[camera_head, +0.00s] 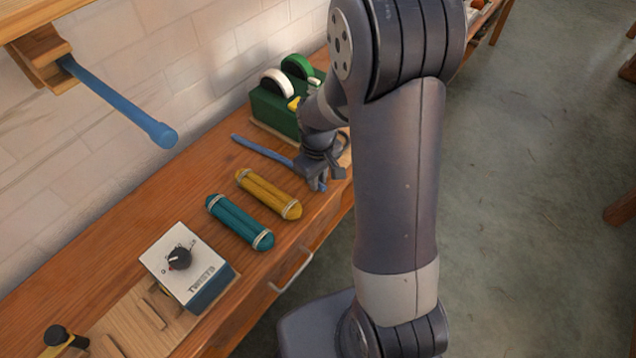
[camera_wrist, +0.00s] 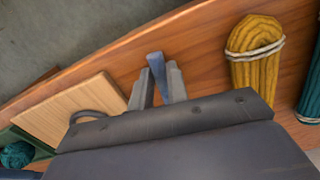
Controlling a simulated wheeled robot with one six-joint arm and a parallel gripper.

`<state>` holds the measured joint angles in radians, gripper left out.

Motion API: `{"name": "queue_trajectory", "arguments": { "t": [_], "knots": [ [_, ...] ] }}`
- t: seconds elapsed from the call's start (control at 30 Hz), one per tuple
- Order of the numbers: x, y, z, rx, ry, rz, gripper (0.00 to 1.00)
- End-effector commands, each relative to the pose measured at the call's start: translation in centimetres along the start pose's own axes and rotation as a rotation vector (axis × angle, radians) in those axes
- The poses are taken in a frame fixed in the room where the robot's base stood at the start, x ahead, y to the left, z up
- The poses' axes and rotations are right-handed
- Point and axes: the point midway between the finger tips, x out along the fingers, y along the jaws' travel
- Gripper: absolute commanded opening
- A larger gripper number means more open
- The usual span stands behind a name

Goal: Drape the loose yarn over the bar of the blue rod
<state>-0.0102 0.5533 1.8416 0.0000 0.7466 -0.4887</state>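The blue rod (camera_head: 120,102) juts out from a wooden bracket at the upper left, above the bench, with its bar bare. The loose yarn (camera_head: 262,149) is a thin blue strand lying across the bench behind the yellow skein. My gripper (camera_head: 319,184) is down at the bench near the strand's front end. In the wrist view, a piece of the blue yarn (camera_wrist: 156,66) lies between the fingers of my gripper (camera_wrist: 160,82), and both fingers appear to touch it.
A yellow skein (camera_head: 268,194) and a teal skein (camera_head: 240,221) lie left of my gripper. A white-topped dial box (camera_head: 187,265) stands further left. A green box with wheels (camera_head: 275,108) stands behind my wrist. A drawer handle (camera_head: 292,272) sticks out at the bench front.

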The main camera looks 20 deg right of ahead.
Motion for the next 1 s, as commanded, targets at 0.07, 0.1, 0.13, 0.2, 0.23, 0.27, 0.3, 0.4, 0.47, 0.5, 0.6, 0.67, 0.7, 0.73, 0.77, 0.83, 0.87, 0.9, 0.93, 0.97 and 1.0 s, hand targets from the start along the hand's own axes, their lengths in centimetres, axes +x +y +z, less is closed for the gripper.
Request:
{"name": "queue_trajectory", "arguments": {
  "t": [0.07,0.1,0.13,0.2,0.23,0.27,0.3,0.4,0.47,0.5,0.6,0.67,0.7,0.73,0.77,0.83,0.87,0.9,0.93,0.97,1.0],
  "knots": [
    [0.0,0.0,0.0,0.0,0.0,0.0,0.09],
    [0.0,0.0,0.0,0.0,0.0,0.0,0.07],
    [0.0,0.0,0.0,0.0,0.0,0.0,0.06],
    [0.0,0.0,0.0,0.0,0.0,0.0,0.04],
    [0.0,0.0,0.0,0.0,0.0,0.0,0.04],
    [-0.1,0.0,0.0,0.0,0.0,0.0,0.04],
    [-0.4,0.0,0.0,0.0,0.0,0.0,0.04],
    [-1.7,0.0,0.0,0.0,0.001,0.001,0.04],
    [-2.8,0.0,0.0,0.0,0.001,0.001,0.04],
    [-3.6,0.0,0.0,0.0,0.001,0.0,0.04],
    [-5.6,0.0,0.0,0.0,0.002,0.001,0.04],
    [-6.8,0.0,0.0,0.0,0.002,0.001,0.04],
    [-7.5,0.0,0.0,0.0,0.002,0.001,0.04],
    [-8.1,0.0,0.0,0.0,0.001,0.001,0.04],
    [-8.7,0.0,0.0,0.0,0.001,0.001,0.04],
    [-10.0,0.0,0.0,0.0,0.002,0.001,0.04],
    [-10.5,0.0,0.0,0.0,0.002,0.001,0.04],
    [-11.2,0.0,0.0,0.0,0.002,0.001,0.04],
    [-11.7,0.0,0.0,0.0,0.001,0.001,0.04],
    [-12.0,0.0,0.0,0.0,0.001,0.0,0.04],
    [-12.2,0.0,0.0,0.0,0.0,0.0,0.04]
  ]
}}
